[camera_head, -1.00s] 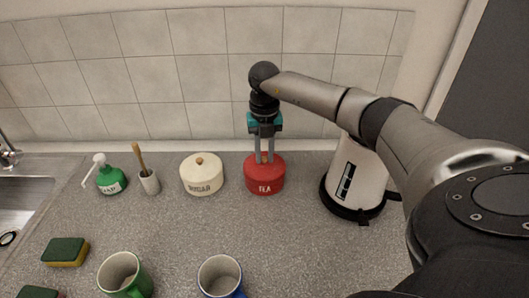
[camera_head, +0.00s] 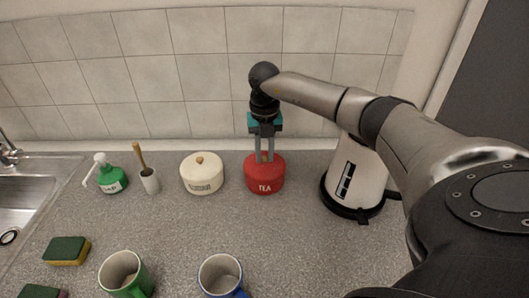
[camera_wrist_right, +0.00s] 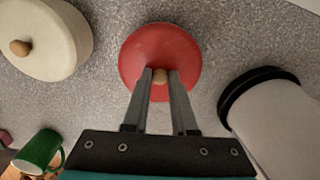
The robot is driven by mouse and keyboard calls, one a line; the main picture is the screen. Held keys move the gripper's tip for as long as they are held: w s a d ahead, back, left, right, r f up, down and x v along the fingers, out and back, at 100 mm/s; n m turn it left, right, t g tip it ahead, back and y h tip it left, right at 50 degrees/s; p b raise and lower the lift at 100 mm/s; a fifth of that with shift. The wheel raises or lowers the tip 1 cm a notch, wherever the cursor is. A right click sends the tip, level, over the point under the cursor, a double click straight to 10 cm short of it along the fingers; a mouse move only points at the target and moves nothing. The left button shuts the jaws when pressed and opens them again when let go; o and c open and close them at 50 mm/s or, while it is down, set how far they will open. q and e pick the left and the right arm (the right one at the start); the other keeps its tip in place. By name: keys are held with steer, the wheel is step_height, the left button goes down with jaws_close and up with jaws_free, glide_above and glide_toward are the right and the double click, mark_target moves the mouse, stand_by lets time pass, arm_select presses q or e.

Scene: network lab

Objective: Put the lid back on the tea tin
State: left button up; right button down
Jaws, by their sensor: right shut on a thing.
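The red tea tin (camera_head: 264,178) stands upright on the grey counter, in front of the tiled wall. Its red lid (camera_wrist_right: 160,50) has a small wooden knob (camera_wrist_right: 160,76) and sits on top of the tin, covering its opening as far as I can see. My right gripper (camera_head: 264,158) comes down from above and is shut on the knob, with one finger on each side of it in the right wrist view. Whether the lid is fully seated, I cannot tell. My left gripper is not in view.
The cream sugar tin (camera_head: 202,175) stands just left of the tea tin. A white kettle (camera_head: 352,180) stands to the right. A green soap bottle (camera_head: 112,180), a brush pot (camera_head: 149,181), two mugs (camera_head: 220,275) and sponges (camera_head: 66,251) are elsewhere.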

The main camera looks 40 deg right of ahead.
steer(key=shift+c, duration=0.8)
jaws_free()
steer(key=shift+r+p, duration=3.15)
steer(key=shift+r, duration=0.4)
steer(key=shift+c, duration=0.2)
jaws_close()
steer(key=shift+f, duration=0.2)
